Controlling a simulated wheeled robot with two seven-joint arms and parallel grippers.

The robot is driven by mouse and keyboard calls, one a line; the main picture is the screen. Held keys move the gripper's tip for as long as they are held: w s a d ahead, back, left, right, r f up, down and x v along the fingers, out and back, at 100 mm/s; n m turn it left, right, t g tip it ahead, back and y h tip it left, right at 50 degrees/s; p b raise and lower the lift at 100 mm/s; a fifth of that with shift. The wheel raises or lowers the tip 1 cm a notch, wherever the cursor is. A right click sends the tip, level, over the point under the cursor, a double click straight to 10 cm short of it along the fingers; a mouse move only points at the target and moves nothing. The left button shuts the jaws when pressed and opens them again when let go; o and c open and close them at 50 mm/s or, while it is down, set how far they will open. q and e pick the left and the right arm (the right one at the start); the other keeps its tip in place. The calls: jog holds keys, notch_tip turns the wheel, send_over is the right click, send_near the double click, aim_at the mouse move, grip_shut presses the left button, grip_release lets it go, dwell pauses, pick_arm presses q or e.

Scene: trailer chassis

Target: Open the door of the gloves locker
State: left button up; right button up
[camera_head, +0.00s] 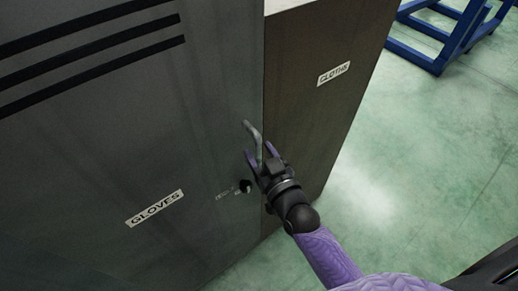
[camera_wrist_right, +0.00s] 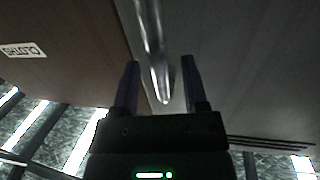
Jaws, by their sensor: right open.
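The gloves locker's dark grey door (camera_head: 110,130) fills the left of the head view, with a GLOVES label (camera_head: 155,208) and dark slots near the top. Its bent metal handle (camera_head: 252,133) is near the door's right edge. I cannot tell whether the door stands slightly ajar. My right gripper (camera_head: 258,163) is at the handle's lower part. In the right wrist view, the handle (camera_wrist_right: 153,50) comes down between the two open fingers (camera_wrist_right: 161,85), with space visible on both sides. My left gripper is not in view.
A brownish locker face labelled CLOTHS (camera_head: 333,74) adjoins the gloves door on the right. A round dark lock (camera_head: 245,186) sits below the handle. A blue metal frame (camera_head: 440,35) stands at the upper right. The green floor (camera_head: 420,150) between is clear.

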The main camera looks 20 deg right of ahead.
jog(key=shift+w+a, duration=0.1)
jog(key=shift+w, duration=0.45)
grip_shut()
dwell(0.4)
dwell(0.3)
dwell(0.3)
